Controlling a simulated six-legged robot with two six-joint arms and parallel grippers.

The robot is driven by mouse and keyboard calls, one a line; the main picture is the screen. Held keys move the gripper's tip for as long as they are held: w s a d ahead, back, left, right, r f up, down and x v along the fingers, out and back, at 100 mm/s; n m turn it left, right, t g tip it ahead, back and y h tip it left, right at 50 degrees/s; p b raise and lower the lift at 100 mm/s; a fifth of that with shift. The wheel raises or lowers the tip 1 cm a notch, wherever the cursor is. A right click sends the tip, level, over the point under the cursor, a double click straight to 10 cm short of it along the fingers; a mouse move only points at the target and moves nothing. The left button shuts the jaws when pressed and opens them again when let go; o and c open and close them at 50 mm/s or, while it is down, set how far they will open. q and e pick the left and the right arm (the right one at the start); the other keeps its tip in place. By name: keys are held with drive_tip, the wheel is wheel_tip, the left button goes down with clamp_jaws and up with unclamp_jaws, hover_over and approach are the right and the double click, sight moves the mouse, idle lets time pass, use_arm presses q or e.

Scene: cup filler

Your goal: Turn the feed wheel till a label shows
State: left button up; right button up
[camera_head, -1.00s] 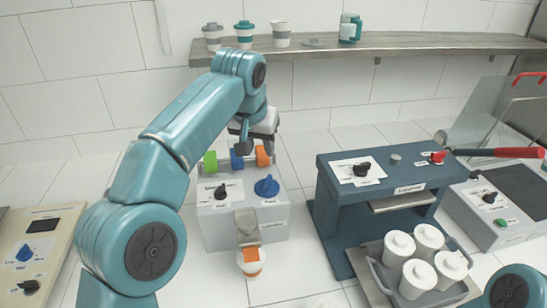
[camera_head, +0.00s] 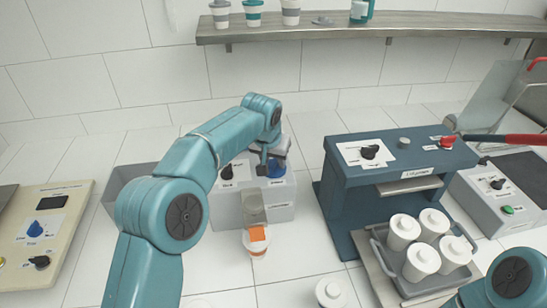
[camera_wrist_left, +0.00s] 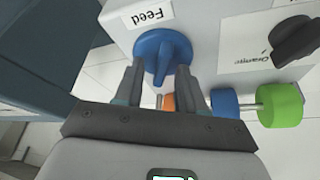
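The feed wheel (camera_wrist_left: 162,48) is a blue knob with a raised ridge, beside a "Feed" sign (camera_wrist_left: 146,15) in the left wrist view. My left gripper (camera_wrist_left: 158,75) is open, with one finger on each side of the wheel's ridge. I cannot tell whether the fingers touch it. An orange roll (camera_wrist_left: 168,102), a blue roll (camera_wrist_left: 224,103) and a green roll (camera_wrist_left: 280,104) show beyond the fingers. My right gripper is out of view.
A black knob (camera_wrist_left: 296,38) marked "Orange" is beside the wheel. A cup with an orange patch (camera_head: 257,243) is at the machine's front. A dark blue machine (camera_head: 350,205) stands right, with a tray (camera_head: 402,284) of white cups before it.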

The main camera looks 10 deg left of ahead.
use_arm(q)
drive_tip(key=shift+a+f, duration=0.15)
clamp_jaws()
drive_tip(key=shift+r+m+h+p, duration=0.3)
drive_tip(key=shift+m+p, duration=0.3)
drive_tip(key=shift+p, duration=0.35)
drive_tip(key=shift+f+m, duration=0.15)
drive_tip(key=shift+m, duration=0.15)
unclamp_jaws()
drive_tip(key=shift+w+f, duration=0.1)
drive_tip(key=shift+w, duration=0.05)
